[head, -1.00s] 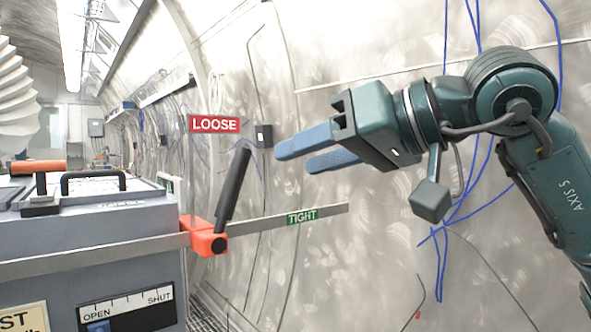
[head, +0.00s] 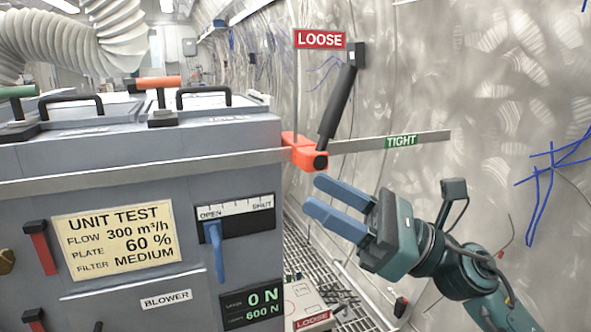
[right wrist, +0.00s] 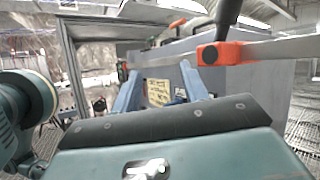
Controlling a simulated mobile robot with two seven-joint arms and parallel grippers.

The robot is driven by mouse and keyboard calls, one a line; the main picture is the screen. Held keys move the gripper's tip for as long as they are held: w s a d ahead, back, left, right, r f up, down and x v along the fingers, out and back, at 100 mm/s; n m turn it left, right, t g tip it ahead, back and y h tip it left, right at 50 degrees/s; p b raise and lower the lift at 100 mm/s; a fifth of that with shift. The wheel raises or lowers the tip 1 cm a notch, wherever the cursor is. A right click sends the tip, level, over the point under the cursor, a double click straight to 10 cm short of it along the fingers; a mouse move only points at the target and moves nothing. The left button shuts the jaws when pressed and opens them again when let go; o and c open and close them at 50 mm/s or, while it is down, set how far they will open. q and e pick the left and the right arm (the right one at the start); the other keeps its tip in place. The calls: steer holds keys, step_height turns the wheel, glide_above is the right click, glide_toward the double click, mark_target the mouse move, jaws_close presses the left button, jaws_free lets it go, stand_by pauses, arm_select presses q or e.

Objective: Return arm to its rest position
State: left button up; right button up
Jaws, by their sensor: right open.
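My right gripper (head: 325,207) is teal with two blue fingers. In the head view it is open and empty, in front of the steel wall and to the right of the grey unit. It is below the black lever (head: 337,103) on its orange clamp (head: 303,152) and appears apart from them. The lever stands tilted up toward the red LOOSE sign (head: 319,39). In the right wrist view the blue fingers (right wrist: 157,90) point toward the grey unit, and the orange clamp (right wrist: 222,53) shows above right. My left gripper is not in view.
The grey unit (head: 130,243) fills the left, with a blue slider handle (head: 216,250) at OPEN. A force display (head: 252,306) reads 0 N. The metal strap (head: 365,146) juts right above my gripper. A ribbed white hose (head: 95,45) hangs at upper left. Grating floor lies below.

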steer(key=w+d+f+n+t+h, duration=0.1)
steer(key=d+f+n+t+h, duration=0.3)
steer(key=f+n, duration=0.6)
steer(key=w+d+f+n+t+h+p, duration=0.1)
steer(key=f+n+t+h, duration=0.45)
steer(key=n, duration=0.85)
steer(key=w+d+f+n+t+h, duration=0.1)
steer(key=d+f+n+t+h, duration=0.3)
steer(key=f+n, duration=0.65)
arm_select(q)
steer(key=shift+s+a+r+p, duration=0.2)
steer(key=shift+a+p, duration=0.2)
steer(key=shift+p, duration=0.2)
arm_select(e)
steer(key=s+f+m+g+h, duration=0.5)
steer(key=s+f+m+g, duration=0.2)
steer(key=s+f+m, duration=0.5)
steer(key=s+d+f, duration=0.1)
steer(key=s+f, duration=0.3)
steer(key=f, duration=0.3)
steer(key=shift+g+h, duration=0.35)
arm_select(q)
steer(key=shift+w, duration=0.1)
arm_select(e)
steer(key=shift+s+f+m, duration=0.1)
steer(key=shift+m, duration=0.15)
